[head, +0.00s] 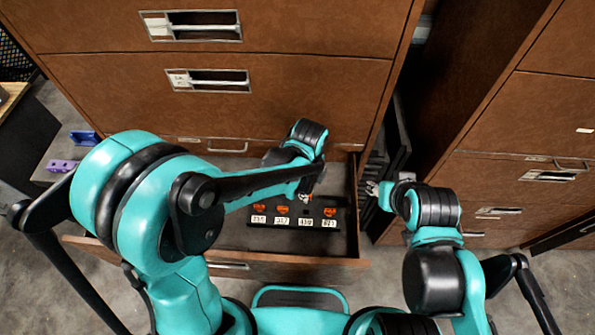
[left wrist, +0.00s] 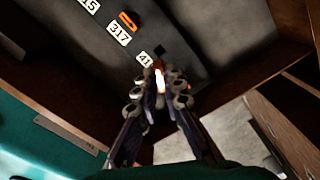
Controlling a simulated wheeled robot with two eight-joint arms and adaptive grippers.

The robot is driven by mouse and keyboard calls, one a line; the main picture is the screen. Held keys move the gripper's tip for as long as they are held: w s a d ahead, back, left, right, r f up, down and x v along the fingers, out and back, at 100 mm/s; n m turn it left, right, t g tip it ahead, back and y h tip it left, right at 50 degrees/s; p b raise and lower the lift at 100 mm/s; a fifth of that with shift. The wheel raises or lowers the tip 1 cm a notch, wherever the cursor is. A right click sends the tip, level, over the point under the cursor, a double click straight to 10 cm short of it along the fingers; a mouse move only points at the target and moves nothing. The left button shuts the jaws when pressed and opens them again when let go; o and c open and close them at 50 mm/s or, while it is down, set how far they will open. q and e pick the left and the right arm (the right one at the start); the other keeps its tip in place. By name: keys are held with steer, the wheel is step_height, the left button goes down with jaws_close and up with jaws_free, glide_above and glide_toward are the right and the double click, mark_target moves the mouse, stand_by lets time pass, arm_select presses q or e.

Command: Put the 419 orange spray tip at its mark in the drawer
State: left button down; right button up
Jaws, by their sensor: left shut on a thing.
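My left gripper (head: 306,196) is over the open drawer (head: 295,262), shut on a small orange spray tip. In the left wrist view the orange tip (left wrist: 159,80) sits upright-looking between the fingertips, glowing bright. Just beyond it is a dark square mark (left wrist: 160,50) beside a label (left wrist: 145,58) reading "41", its last digit hidden by the gripper. In the head view the 419 label (head: 306,221) stands in a row on a black strip. I cannot tell whether the tip touches the strip. My right gripper (head: 372,188) is right of the drawer; its finger opening is unclear.
Other orange tips stand by the 317 label (head: 282,220) and by both end labels. The brown cabinet (head: 300,90) rises behind the drawer, and another cabinet (head: 520,130) stands right. Purple and blue blocks (head: 62,166) lie left. The drawer floor around the strip looks clear.

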arm_select(q)
steer(key=shift+s+d+f+b, duration=0.25)
steer(key=shift+f+b, duration=0.25)
steer(key=shift+w+a+f+b, duration=0.1)
steer(key=shift+f+b, duration=0.4)
steer(key=shift+f, duration=0.2)
steer(key=shift+f+b, duration=1.25)
steer(key=shift+f, duration=0.45)
steer(key=shift+f+b, duration=2.05)
steer(key=c, duration=2.1)
jaws_free()
steer(key=shift+f, duration=0.1)
steer(key=o, duration=0.8)
steer(key=shift+o, duration=0.2)
steer(key=shift+r, duration=0.2)
steer(key=shift+r+p, duration=2.6)
steer(key=shift+r, duration=0.8)
